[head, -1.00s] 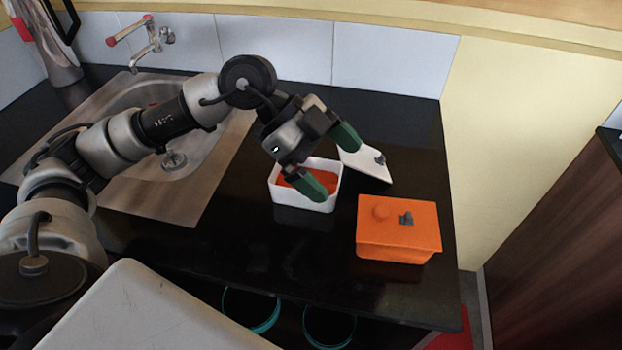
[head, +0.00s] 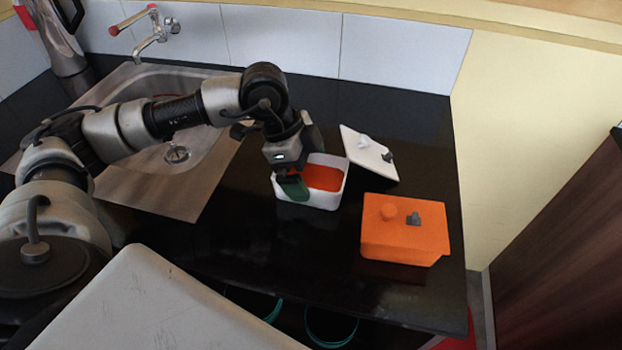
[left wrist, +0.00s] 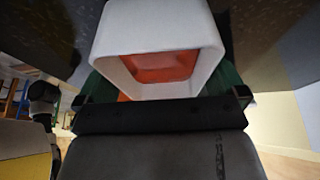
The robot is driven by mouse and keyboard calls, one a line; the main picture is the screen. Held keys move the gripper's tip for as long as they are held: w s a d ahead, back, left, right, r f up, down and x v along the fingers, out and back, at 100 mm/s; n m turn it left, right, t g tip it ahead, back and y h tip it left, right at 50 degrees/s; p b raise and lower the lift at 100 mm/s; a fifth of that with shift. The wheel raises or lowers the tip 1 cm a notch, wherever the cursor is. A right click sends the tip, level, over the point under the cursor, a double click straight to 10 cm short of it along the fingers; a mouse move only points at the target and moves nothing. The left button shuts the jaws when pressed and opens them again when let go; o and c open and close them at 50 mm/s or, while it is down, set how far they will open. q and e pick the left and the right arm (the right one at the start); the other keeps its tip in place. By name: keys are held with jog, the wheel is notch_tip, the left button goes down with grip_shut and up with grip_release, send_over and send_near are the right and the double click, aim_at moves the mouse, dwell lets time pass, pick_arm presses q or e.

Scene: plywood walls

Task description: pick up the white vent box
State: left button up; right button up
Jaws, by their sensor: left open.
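The white vent box (head: 322,201) stands open on the dark counter, with orange inside. Its white lid (head: 368,151), with a knob and a small grey vent, lies tilted behind it to the right. My left gripper (head: 303,167) is open at the left end of the box. One green finger is in front of the near wall and the other is on the far side, partly hidden. In the left wrist view the box (left wrist: 150,28) fills the space ahead, between the two green fingers. Whether they touch it I cannot tell. My right gripper is out of view.
A closed orange box (head: 405,240) with a knob and grey vent stands to the right, near the counter's edge. A metal sink (head: 170,190) with a tap (head: 155,30) is on the left. Tiled wall lies behind. Dark counter in front of the white box is clear.

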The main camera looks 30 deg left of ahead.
pick_arm(q)
jog(key=shift+x, duration=1.2)
jog(key=c, duration=0.8)
jog(key=shift+c, duration=0.2)
jog(key=shift+r, duration=0.25)
jog(key=shift+r, duration=4.8)
